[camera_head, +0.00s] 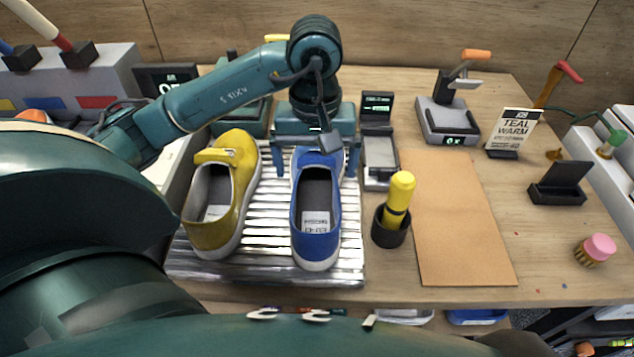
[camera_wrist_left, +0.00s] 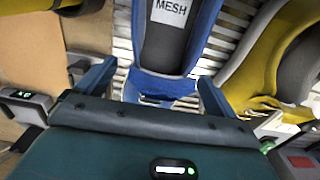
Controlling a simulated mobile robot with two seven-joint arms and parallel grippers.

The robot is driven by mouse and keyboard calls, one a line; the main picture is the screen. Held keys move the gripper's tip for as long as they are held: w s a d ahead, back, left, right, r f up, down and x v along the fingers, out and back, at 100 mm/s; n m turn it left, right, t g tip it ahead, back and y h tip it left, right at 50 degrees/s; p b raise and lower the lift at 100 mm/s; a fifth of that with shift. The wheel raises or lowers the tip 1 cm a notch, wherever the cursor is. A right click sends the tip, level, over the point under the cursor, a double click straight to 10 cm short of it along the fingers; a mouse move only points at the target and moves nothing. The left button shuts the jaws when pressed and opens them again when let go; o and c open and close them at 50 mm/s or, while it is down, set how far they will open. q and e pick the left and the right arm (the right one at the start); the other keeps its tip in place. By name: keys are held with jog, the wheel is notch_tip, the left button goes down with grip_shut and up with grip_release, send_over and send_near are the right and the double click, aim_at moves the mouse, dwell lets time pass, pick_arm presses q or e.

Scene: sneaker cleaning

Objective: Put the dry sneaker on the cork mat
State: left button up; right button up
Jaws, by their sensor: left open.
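A blue sneaker (camera_head: 318,240) and a yellow sneaker (camera_head: 236,222) lie side by side on a slatted metal rack (camera_head: 270,235). The blue one also shows in the left wrist view (camera_wrist_left: 165,62), with a label reading MESH inside. The yellow one shows there too (camera_wrist_left: 255,65). My left gripper (camera_head: 317,165) is open above the far end of the blue sneaker, one finger on each side; contact cannot be told. Its fingers also show in the left wrist view (camera_wrist_left: 155,90). The cork mat (camera_head: 460,220) lies flat and bare right of the rack. My right gripper is not in view.
A black cup (camera_head: 389,230) with a yellow-handled tool (camera_head: 399,190) stands between rack and mat. A small device with a display (camera_head: 380,150) stands behind it.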

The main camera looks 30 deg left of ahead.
pick_arm(q)
jog(key=shift+f, duration=0.95)
jog(key=c, duration=1.4)
jog(key=shift+r, duration=0.1)
jog(key=shift+r, duration=0.1)
